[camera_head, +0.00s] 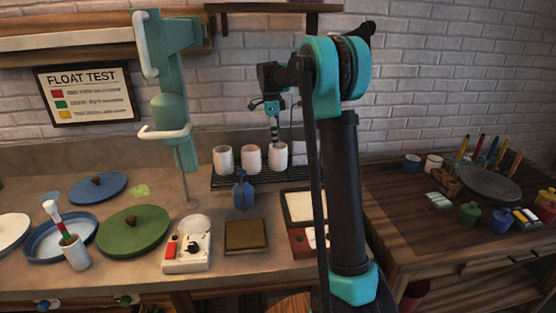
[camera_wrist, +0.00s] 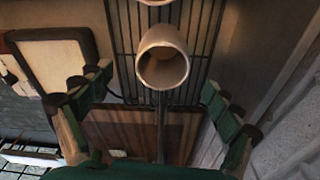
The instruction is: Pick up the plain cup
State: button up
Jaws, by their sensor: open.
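Several white cups stand in a row on a black wire rack at the back of the counter: a left cup (camera_head: 223,159), a middle cup (camera_head: 251,158) and a right cup (camera_head: 278,158). No markings are clear at this size, so I cannot tell which is the plain one. My gripper (camera_head: 273,108) is just above the right cup, pointing down. In the wrist view, one white cup (camera_wrist: 163,58) shows its open mouth between the spread fingers of my gripper (camera_wrist: 157,84). I see no finger touching it. Part of another cup shows at the top edge.
The wire rack (camera_head: 228,183) stands close to the brick wall. A blue bottle (camera_head: 243,192) is in front of it. A light framed panel (camera_head: 302,207) lies to the right. A green fixture (camera_head: 172,105) rises on the left. A green round lid (camera_head: 133,232) lies at front left.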

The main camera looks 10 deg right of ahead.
aim_at(279, 154)
jog(key=f, duration=0.5)
jog(key=d+f, duration=0.1)
jog(key=f, duration=0.2)
jog(key=shift+w+f, duration=0.1)
jog(key=shift+f, duration=0.15)
jog(key=c, duration=1.4)
jog(key=shift+c, duration=0.4)
jog(key=shift+r, duration=0.15)
